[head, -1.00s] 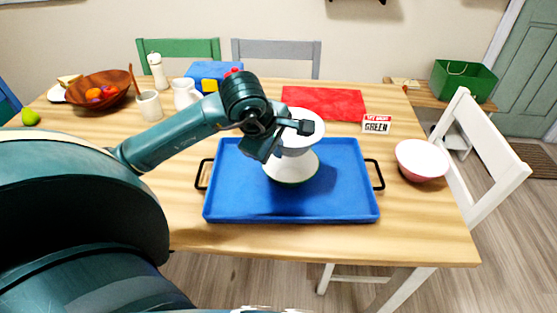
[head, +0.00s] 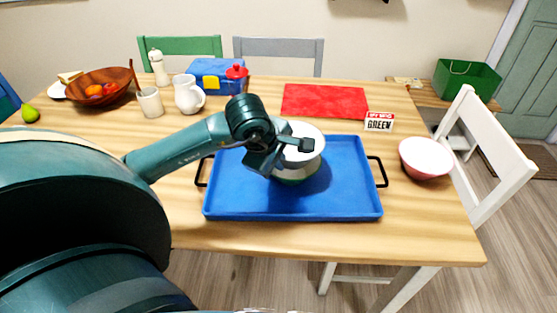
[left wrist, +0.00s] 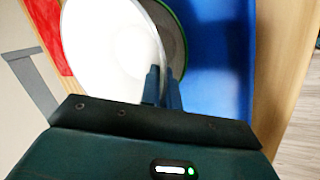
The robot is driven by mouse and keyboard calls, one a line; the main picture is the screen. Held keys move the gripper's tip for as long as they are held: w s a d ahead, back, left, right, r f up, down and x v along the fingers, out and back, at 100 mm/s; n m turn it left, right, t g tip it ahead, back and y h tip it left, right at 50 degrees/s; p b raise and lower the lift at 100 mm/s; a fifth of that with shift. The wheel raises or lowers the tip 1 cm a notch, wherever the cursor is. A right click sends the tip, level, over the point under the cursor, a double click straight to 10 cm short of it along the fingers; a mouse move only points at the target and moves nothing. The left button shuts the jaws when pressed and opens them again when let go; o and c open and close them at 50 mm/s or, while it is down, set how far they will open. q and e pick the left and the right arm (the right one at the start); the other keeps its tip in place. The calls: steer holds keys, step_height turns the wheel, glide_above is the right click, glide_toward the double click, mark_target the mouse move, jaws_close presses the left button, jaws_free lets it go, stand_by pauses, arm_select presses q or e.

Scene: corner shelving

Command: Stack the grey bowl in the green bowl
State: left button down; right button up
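The grey bowl (head: 309,137), white inside, is held by its near-left rim in my left gripper (head: 286,151) above the blue tray. In the left wrist view my two fingers (left wrist: 163,82) pinch the rim of the grey bowl (left wrist: 108,50). The green bowl (head: 298,178) stands on the tray directly under the grey bowl and is mostly hidden by it and the gripper. In the left wrist view the green bowl (left wrist: 172,22) shows as a green-edged curve behind the rim. I cannot tell whether the bowls touch. My right gripper is out of view.
The blue tray (head: 345,195) with black handles has free room around the bowls. A pink bowl (head: 425,158) stands right, near a small sign (head: 379,122). A red mat (head: 325,101), white jug (head: 188,94), cup (head: 150,102) and blue box (head: 213,73) lie behind.

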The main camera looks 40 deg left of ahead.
arm_select(q)
steer(key=c, duration=1.6)
jaws_free()
steer(key=shift+r, duration=0.1)
steer(key=shift+r+p, duration=0.3)
steer(key=shift+p, duration=0.05)
steer(key=p+v, duration=0.1)
steer(key=v, duration=1.1)
steer(key=shift+d+r, duration=0.1)
steer(key=shift+r, duration=0.2)
